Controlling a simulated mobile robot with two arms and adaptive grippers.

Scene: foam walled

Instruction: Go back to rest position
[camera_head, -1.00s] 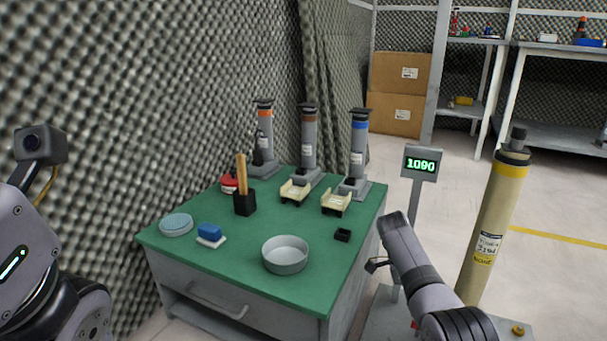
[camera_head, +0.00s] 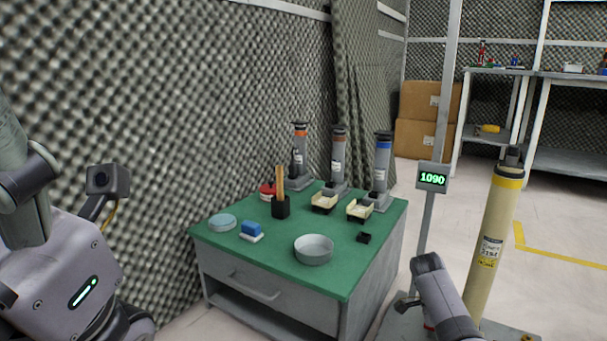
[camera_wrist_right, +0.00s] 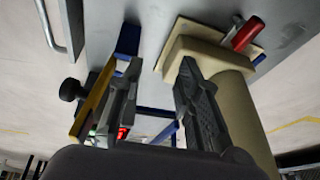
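My left arm (camera_head: 65,270) stands at the left edge of the head view, with its wrist camera (camera_head: 108,180) raised beside it. Its gripper does not show in the picture. My right arm (camera_head: 440,295) comes up from the bottom right of the head view, between the green table and the tall beige cylinder; its fingers cannot be made out there. In the right wrist view my right gripper (camera_wrist_right: 158,75) has its two dark fingers apart with nothing held between them. A beige cylinder base and the grey platform lie beyond the fingers.
A beige cylinder (camera_head: 490,240) and a display reading 1090 (camera_head: 432,178) stand close to my right arm. Foam walls rise behind. Floor is open at right.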

